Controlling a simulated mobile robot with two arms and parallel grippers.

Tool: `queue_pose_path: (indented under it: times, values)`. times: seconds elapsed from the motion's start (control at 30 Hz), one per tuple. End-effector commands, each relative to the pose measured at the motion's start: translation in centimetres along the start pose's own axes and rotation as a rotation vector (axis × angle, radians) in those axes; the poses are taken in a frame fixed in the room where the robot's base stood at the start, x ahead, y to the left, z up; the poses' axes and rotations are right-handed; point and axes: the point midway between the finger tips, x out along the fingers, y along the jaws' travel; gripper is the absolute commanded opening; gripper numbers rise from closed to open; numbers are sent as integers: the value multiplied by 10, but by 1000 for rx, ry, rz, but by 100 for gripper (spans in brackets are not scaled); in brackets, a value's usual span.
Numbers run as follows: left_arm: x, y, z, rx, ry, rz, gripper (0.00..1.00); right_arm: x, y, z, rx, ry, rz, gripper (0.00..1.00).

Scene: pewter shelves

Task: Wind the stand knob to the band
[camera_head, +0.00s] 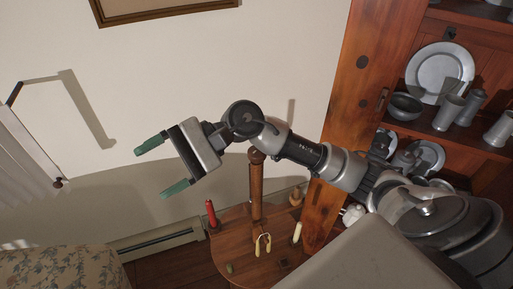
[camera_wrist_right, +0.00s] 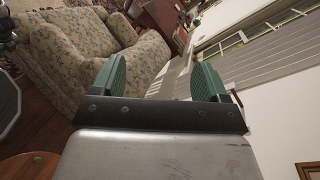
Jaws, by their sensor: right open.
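A wooden stand (camera_head: 256,195) has an upright post rising from a round wooden table top (camera_head: 232,243) in the head view. A dark reddish-brown knob (camera_head: 256,156) sits at the top of the post, just below my right arm. I cannot make out a band on it. My right gripper (camera_head: 152,171) has green fingers spread wide and is empty. It is in the air to the left of the stand, pointing left, away from the knob. In the right wrist view the open fingers (camera_wrist_right: 157,72) have nothing between them. My left gripper is not in view.
A red candle (camera_head: 211,213), a pale candle (camera_head: 297,232) and a yellow looped item (camera_head: 263,244) are around the post. A wooden cupboard (camera_head: 345,120) with pewter plates stands at right.

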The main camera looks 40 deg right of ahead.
Motion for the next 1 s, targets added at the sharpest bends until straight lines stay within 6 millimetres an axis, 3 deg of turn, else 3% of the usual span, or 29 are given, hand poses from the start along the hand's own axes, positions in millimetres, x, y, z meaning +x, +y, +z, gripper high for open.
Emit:
queue_pose_path:
  times: [0.1, 0.2, 0.4, 0.5, 0.7, 0.87, 1.0]
  values:
    - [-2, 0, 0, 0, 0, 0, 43, -34, 13, -26, -348, 215, 360, 75]
    - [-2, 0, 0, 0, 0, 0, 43, -82, 16, -47, -558, 370, 678, 75]
    - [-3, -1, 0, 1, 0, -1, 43, -178, 6, -56, -705, 555, 1174, 75]
    - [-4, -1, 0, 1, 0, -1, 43, -206, 1, -52, -707, 588, 1302, 75]
    - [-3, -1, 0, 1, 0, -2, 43, -217, 6, -55, -700, 595, 1366, 75]
    - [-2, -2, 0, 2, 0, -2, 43, -214, 22, -72, -698, 590, 1363, 75]
    - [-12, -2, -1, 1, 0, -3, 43, -211, 39, -90, -696, 590, 1365, 75]
